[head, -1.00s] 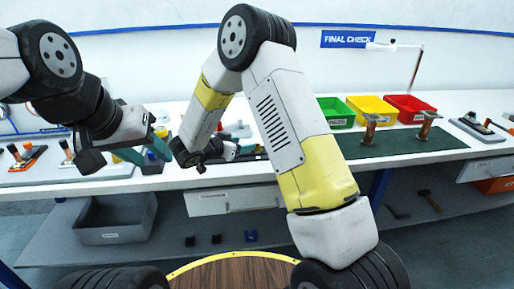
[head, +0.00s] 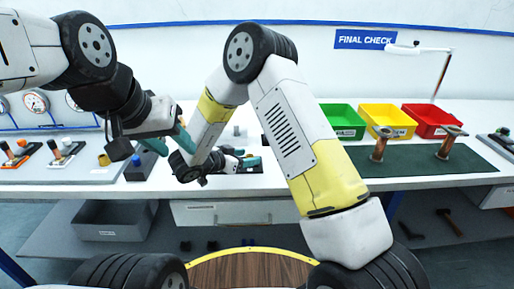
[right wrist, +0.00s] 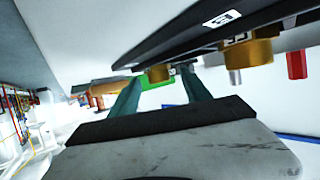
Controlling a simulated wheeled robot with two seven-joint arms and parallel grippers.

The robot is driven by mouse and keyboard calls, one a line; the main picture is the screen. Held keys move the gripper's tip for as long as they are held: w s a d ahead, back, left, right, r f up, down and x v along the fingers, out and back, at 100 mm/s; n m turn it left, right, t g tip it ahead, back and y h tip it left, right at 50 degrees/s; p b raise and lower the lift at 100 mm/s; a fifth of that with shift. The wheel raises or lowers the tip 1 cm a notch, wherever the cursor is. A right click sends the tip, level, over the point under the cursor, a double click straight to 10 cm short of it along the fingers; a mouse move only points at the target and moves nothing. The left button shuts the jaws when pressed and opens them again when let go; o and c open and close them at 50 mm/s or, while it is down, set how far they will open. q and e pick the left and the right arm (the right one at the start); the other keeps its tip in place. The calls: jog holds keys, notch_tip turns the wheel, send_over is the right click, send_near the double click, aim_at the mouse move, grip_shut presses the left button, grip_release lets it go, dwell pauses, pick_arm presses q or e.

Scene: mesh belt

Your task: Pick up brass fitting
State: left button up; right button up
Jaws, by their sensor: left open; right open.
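A small brass-coloured piece (head: 104,159) sits on the white bench at the left in the head view, left of my left gripper. My left gripper (head: 168,142) is open and empty above the bench edge, its teal fingers apart. My right gripper (head: 247,158) is low over the bench, partly hidden by its own arm. In the right wrist view its teal fingers (right wrist: 160,97) are apart. A brass fitting (right wrist: 158,74) shows beyond and between them, and another (right wrist: 247,53) with a metal pin is to the right, both against a dark labelled plate (right wrist: 215,30).
Green (head: 342,122), yellow (head: 387,120) and red (head: 431,120) bins stand at the back right. Copper-coloured spools (head: 380,143) stand on a dark green mat (head: 420,162). A blue-topped block (head: 137,168) is near the left gripper. A grey bin (head: 112,221) sits on the lower shelf.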

jog(key=shift+d, duration=0.1)
grip_shut()
jog(key=shift+w, duration=0.1)
dwell(0.4)
